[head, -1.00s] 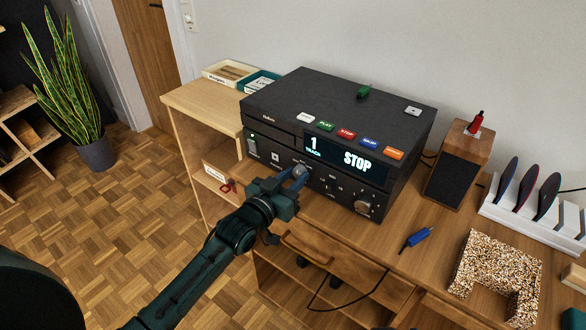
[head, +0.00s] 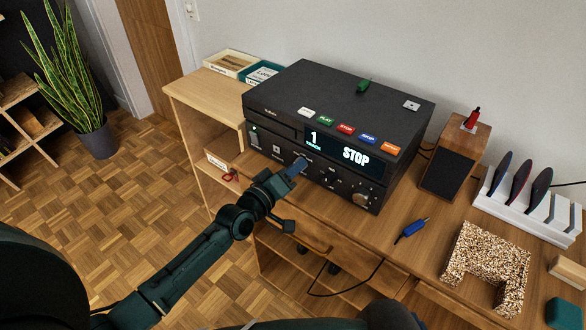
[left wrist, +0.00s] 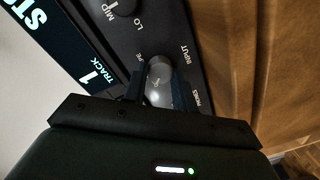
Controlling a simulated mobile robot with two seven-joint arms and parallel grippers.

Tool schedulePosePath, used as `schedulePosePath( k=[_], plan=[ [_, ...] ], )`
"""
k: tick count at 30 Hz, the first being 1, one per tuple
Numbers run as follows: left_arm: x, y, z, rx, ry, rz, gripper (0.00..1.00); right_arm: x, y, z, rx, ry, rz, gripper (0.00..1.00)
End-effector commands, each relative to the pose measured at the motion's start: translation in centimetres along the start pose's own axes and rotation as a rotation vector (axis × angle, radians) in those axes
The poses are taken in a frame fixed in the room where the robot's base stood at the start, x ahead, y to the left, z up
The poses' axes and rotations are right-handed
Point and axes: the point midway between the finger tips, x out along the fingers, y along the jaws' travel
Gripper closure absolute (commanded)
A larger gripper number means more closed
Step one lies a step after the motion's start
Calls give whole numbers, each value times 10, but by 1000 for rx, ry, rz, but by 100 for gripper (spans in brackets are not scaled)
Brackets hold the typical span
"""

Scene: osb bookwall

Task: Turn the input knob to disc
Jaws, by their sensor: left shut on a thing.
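The black stereo unit (head: 310,90) stands on the wooden cabinet, its display reading "1 TRACK" and "STOP". My left gripper (head: 299,166) is at its front panel, below the display. In the left wrist view, the grey round input knob (left wrist: 160,82) sits between the fingers of my left gripper (left wrist: 158,90), which are shut on it. The word "INPUT" is printed beside it. Its pointer and the position labels around it are partly hidden or too small to read. My right gripper is not in view.
Another knob (left wrist: 120,6) sits close by on the panel, near "MID" and "LO". A larger knob (head: 361,198) is at the panel's right. A blue screwdriver (head: 412,230), a speckled block (head: 487,266) and a wooden speaker (head: 453,165) are to the right.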

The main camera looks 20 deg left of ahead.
Motion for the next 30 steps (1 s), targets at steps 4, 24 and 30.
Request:
schedulePosePath(
  k=[4,24,30],
  plan=[
    [0,0,0,-47,-3,1,95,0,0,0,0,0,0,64],
    [0,0,0,-83,-5,3,67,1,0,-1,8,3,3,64],
    [0,0,0,-82,-4,3,51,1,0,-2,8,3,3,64]
  ],
)
